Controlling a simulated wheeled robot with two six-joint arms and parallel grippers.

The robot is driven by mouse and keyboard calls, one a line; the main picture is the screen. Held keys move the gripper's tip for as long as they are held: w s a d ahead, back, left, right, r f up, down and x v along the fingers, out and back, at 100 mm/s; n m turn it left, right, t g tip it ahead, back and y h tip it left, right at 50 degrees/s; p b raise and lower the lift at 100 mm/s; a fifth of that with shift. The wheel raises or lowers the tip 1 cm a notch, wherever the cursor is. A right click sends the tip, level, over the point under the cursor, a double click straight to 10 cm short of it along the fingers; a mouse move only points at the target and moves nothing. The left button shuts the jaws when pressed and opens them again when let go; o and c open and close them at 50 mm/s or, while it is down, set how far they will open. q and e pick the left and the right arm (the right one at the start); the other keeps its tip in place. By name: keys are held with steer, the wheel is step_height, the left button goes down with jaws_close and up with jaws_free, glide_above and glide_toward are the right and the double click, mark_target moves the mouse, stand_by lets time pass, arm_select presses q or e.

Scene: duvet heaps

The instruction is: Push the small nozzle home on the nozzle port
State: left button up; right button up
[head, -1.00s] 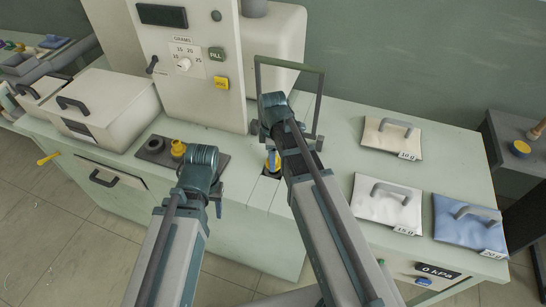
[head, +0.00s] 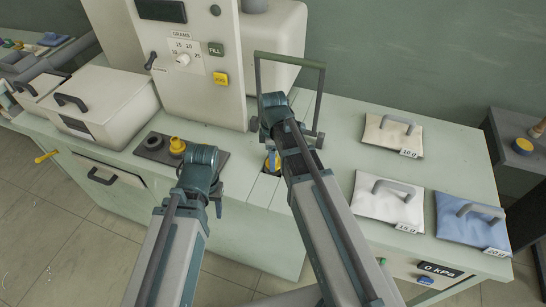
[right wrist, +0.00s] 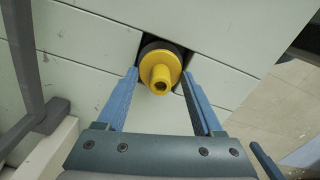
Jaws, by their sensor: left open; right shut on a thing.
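A yellow nozzle (right wrist: 161,72) with a round flange and a hollow stub sits between the fingertips of my right gripper (right wrist: 160,76). The fingers are shut on the sides of its flange. A dark round port (right wrist: 152,46) shows behind the flange, in a dark gap of the pale bench top; whether the nozzle is fully seated cannot be told.
A dark tray (head: 213,153) left of the port holds another yellow piece (head: 177,147) and a dark ring (head: 153,143). A filling machine (head: 193,90) and a metal frame (head: 321,95) stand behind. Labelled pillows (head: 387,198) lie at right.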

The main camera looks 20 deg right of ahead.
steer(key=shift+f+b, duration=0.85)
steer(key=shift+f, duration=0.15)
steer(key=o, duration=1.4)
steer(key=shift+r, duration=0.1)
steer(key=shift+o, duration=0.2)
step_height(320, 180, up, 14)
steer(key=p, duration=1.4)
steer(key=shift+s, duration=0.1)
steer(key=s+a+m+h, duration=0.1)
steer(key=s+a+m, duration=0.9)
steer(key=s, duration=0.4)
steer(key=shift+s, duration=0.15)
